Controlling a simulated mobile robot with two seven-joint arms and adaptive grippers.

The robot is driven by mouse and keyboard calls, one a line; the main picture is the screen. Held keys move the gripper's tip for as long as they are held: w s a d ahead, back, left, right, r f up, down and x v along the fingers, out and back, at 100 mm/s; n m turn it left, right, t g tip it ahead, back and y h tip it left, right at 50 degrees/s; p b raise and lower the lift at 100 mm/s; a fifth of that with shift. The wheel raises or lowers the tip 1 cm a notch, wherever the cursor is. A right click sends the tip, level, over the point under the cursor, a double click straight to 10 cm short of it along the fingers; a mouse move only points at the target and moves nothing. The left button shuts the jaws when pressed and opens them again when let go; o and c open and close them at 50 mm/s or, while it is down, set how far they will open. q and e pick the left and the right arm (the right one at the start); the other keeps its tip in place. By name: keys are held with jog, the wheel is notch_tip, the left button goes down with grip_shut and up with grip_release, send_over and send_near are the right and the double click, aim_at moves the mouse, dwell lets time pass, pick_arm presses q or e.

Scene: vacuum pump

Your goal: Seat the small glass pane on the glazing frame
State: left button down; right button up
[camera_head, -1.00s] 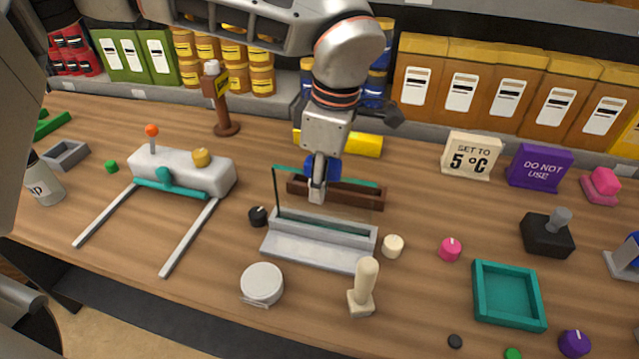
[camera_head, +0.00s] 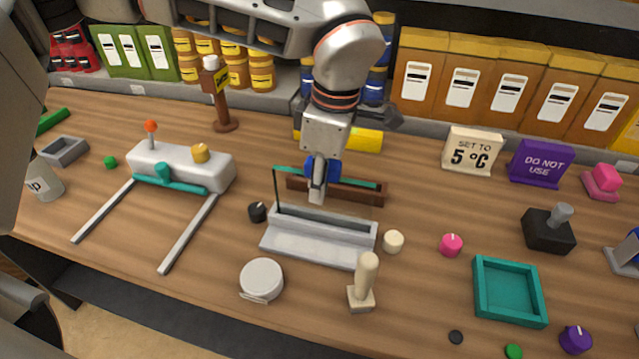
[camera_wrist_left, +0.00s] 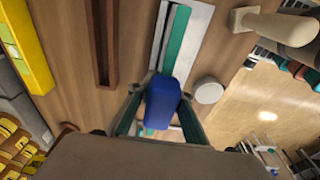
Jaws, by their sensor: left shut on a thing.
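The small glass pane (camera_head: 357,182) is clear with teal edges and stands upright at the grey glazing frame (camera_head: 315,250). Its lower edge is at the frame's back part; I cannot tell if it rests fully in the slot. My left gripper (camera_head: 318,190) is above and behind the frame, shut on a blue handle (camera_head: 334,168) at the pane. In the left wrist view the blue handle (camera_wrist_left: 162,102) sits between the fingers, and the frame (camera_wrist_left: 200,28) lies beyond with a teal strip along it. My right gripper is not in view.
A brown slotted wooden rack (camera_head: 368,197) lies just behind the pane. A black knob (camera_head: 257,212), a cream knob (camera_head: 393,241), a white round tin (camera_head: 262,280) and a cream-handled stamp (camera_head: 362,290) surround the frame. A teal tray (camera_head: 509,291) stands to the right.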

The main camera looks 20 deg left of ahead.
pick_arm(q)
jog(key=shift+f, duration=0.25)
dwell(0.4)
jog(key=c, duration=1.7)
grip_release()
